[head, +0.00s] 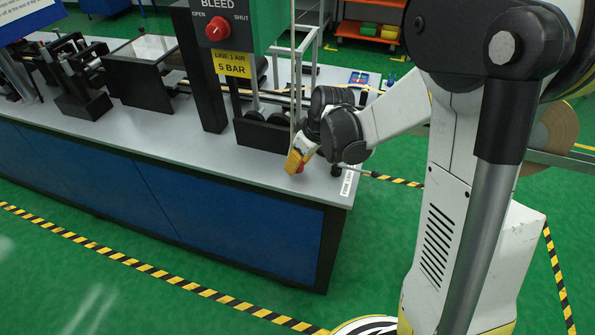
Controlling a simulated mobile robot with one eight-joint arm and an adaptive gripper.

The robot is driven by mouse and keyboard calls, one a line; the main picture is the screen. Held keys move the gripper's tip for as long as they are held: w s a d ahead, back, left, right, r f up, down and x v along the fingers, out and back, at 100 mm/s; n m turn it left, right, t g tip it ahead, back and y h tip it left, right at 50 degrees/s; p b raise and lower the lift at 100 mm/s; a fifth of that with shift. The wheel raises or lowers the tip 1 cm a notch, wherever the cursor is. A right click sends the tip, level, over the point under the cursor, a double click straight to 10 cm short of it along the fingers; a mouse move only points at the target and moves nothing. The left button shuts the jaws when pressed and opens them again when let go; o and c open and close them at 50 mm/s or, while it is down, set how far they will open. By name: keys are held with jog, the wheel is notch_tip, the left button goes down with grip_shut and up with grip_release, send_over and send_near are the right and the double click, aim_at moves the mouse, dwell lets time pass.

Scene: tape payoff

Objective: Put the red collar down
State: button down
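My gripper (295,161), with yellow fingers, is low over the right end of the grey bench top, near its front edge. A small red piece (300,169), likely the red collar, shows right at the fingertips. It is mostly hidden by the fingers, and at this size I cannot tell whether they are closed on it or whether it touches the bench top (225,163).
A green panel (243,30) with a red BLEED knob (217,28) and a yellow label (232,64) stands behind my gripper. Black fixtures (80,80) stand along the bench to the left. Bare bench top lies left of my gripper along the front.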

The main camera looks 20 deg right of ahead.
notch_tip(320, 180, down, 2)
jog(key=shift+f+b, duration=0.15)
jog(key=shift+b, duration=0.15)
jog(key=c, duration=1.2)
grip_release()
jog(key=shift+o, duration=0.2)
